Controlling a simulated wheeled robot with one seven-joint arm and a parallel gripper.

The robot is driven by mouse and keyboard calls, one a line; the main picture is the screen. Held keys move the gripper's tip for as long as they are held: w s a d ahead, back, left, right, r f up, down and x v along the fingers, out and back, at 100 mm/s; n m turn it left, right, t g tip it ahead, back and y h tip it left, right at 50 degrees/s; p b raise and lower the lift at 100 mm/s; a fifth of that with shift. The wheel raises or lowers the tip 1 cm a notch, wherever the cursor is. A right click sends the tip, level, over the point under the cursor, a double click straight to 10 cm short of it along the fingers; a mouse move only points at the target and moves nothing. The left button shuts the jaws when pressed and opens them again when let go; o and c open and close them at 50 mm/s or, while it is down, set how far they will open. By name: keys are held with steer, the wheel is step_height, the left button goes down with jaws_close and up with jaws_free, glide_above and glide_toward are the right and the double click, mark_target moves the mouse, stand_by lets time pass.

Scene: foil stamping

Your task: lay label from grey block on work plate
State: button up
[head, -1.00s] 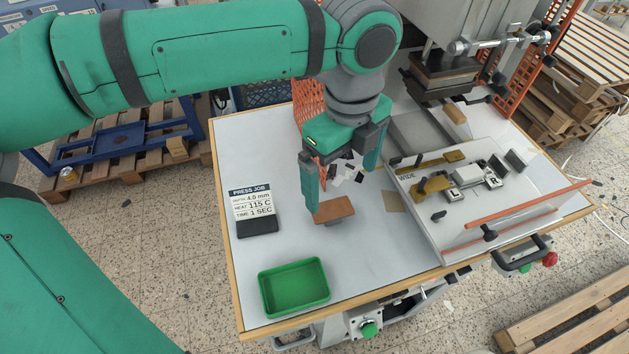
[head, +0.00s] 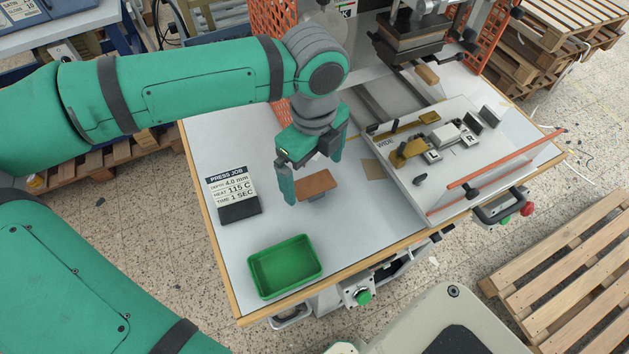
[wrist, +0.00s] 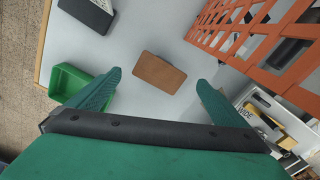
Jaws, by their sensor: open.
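A brown rectangular label (head: 317,184) lies on a small grey block (head: 319,199) on the table, and most of the block is hidden under it. My gripper (head: 312,178) is open and empty, with its green fingers pointing down around the label's area. In the wrist view the label (wrist: 159,73) shows between the two spread fingertips (wrist: 158,80), apart from both. The work plate (head: 440,184) is the pale plate marked WIDE at the right of the table. It carries brass-coloured clamps and small letter blocks.
A green tray (head: 286,266) stands at the table's front left. A press job card (head: 233,189) stands behind it. A tan square (head: 374,169) lies between label and plate. An orange mesh guard (wrist: 255,40) and the press head (head: 410,38) are at the back. An orange bar (head: 505,160) crosses the plate's front.

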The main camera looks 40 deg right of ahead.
steer(key=shift+f, duration=0.85)
steer(key=shift+f, duration=0.25)
steer(key=shift+a, duration=0.1)
steer(key=shift+c, duration=0.2)
steer(key=shift+s, duration=0.1)
steer(key=c, duration=1)
steer(key=shift+c, duration=0.4)
steer(key=shift+r, duration=0.1)
